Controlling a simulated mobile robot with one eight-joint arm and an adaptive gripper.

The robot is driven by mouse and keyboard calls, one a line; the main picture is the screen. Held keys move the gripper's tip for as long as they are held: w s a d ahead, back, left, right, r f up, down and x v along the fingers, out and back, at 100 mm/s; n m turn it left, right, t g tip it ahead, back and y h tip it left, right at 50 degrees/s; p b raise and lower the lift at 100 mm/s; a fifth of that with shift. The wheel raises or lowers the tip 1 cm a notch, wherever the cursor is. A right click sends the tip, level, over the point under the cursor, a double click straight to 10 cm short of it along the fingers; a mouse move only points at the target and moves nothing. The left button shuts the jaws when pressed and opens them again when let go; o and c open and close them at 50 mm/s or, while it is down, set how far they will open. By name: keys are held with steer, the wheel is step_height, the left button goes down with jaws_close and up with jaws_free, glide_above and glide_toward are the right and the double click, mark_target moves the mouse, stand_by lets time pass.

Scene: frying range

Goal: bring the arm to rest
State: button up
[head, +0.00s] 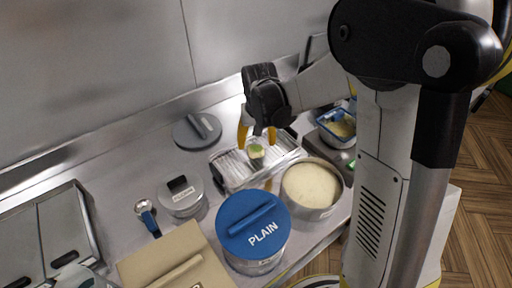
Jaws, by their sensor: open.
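My gripper (257,138) hangs over the wire rack tray (232,174) in the middle of the counter, black body with two yellow fingers pointing down. The fingers are apart and nothing shows between them.
A tub of pale flour (311,188) and a blue-lidded PLAIN tub (253,225) stand in front of the rack. A blue-rimmed container (338,127) is right of it. A grey lid (197,131), a grey-lidded pot (181,195) and a beige lid (172,262) are to the left. A wall runs behind.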

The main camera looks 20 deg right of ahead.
step_height(320, 180, up, 8)
steer(key=s, duration=0.2)
steer(key=s+r+n+t+b, duration=0.1)
steer(key=s+t, duration=0.4)
steer(key=s, duration=1.2)
steer(key=shift+s+r+n+b, duration=0.25)
steer(key=shift+r+n+b, duration=0.05)
steer(key=shift+r+b, duration=0.55)
